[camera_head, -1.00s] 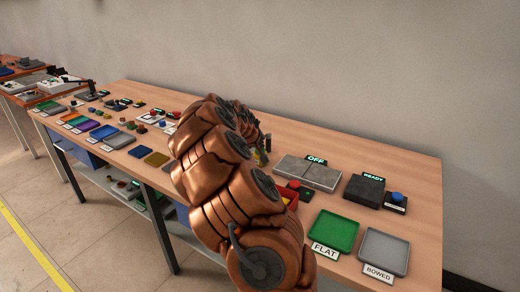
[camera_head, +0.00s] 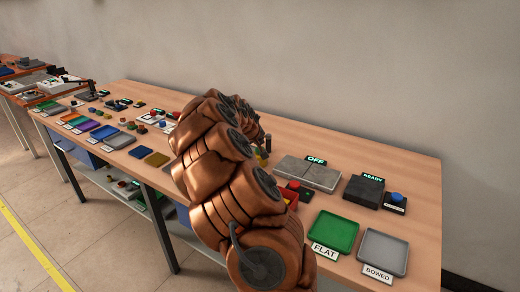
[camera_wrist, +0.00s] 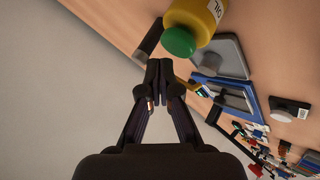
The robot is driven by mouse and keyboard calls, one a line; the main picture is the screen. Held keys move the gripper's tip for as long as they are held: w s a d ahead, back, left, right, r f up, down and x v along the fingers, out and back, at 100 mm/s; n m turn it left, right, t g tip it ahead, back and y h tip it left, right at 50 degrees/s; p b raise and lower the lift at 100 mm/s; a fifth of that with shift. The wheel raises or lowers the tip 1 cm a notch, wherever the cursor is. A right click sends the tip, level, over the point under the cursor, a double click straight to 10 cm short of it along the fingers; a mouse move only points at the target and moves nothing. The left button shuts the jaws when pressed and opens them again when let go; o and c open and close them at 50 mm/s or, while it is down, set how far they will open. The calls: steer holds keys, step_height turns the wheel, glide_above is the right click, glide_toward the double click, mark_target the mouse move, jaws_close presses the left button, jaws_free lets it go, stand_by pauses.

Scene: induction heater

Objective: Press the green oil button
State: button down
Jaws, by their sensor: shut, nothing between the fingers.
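In the wrist view a yellow container (camera_wrist: 205,14) with a white label reading "OIL" carries a round green button (camera_wrist: 180,41) on its end. My gripper (camera_wrist: 159,69) is shut and empty. In this view its fingertips are just below and left of the green button, with a small gap in the picture; I cannot tell the true distance. In the head view my copper-coloured arm hides most of the gripper and the oil container.
A blue frame (camera_wrist: 203,80) lies beside the container in the wrist view. In the head view, a grey plate with an "OFF" display (camera_head: 316,160), a green tray (camera_head: 334,230), a grey tray (camera_head: 383,250) and a blue button (camera_head: 397,197) stand right of my arm.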

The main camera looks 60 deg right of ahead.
steer(key=shift+r, duration=0.15)
steer(key=shift+r+p, duration=0.85)
steer(key=shift+r, duration=1.55)
